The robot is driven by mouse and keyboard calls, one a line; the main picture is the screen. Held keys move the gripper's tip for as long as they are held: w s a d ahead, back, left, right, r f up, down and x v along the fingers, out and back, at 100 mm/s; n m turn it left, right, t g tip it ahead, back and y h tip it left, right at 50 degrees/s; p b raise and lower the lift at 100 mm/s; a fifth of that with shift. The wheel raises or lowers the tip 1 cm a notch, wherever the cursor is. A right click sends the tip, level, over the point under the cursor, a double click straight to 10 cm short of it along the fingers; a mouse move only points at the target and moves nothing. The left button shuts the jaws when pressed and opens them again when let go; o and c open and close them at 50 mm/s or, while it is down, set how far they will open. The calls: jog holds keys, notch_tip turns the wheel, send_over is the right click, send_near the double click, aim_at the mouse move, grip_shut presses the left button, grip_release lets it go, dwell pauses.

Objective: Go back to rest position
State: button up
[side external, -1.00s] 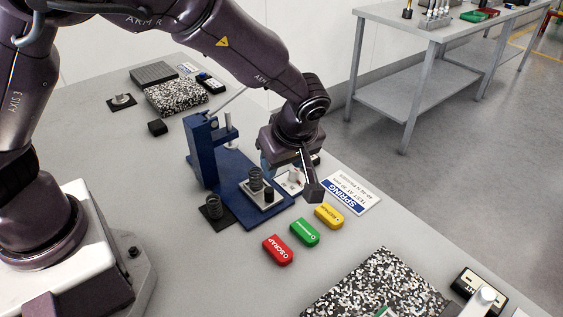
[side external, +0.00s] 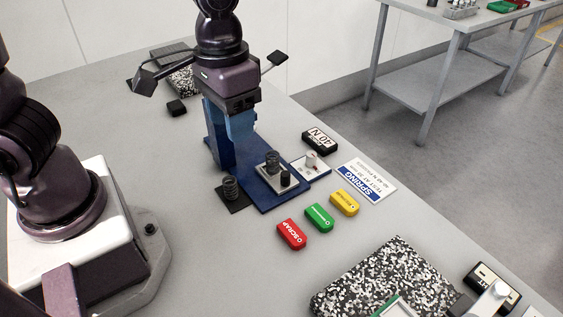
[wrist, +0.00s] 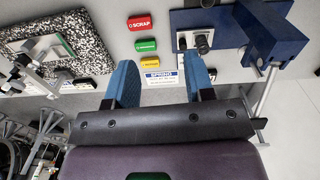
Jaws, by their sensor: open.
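My gripper (wrist: 157,85) is open and empty in the wrist view, its two blue fingers wide apart. In the side external view my gripper (side external: 238,122) is raised over the blue test stand (side external: 268,196), hiding part of its column. The stand also shows in the wrist view (wrist: 275,30). One dark coil spring (side external: 272,162) stands on the stand's plate, and another spring (side external: 231,188) stands on a black pad beside it.
Red (side external: 292,234), green (side external: 319,217) and yellow (side external: 344,202) tags lie in front of the stand. A SPRING card (side external: 366,182) and a 40 N display (side external: 320,141) lie to the right. A speckled slab (side external: 385,285) is nearer. Bare table lies left of the tags.

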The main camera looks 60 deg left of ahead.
jog(key=s+a+r+t, duration=0.5)
jog(key=s+a+r, duration=0.1)
jog(key=r, duration=0.4)
jog(key=shift+s+a+r+m+t, duration=0.15)
jog(key=shift+s+a+m+t, duration=0.15)
jog(key=shift+s+a, duration=0.1)
dwell(0.9)
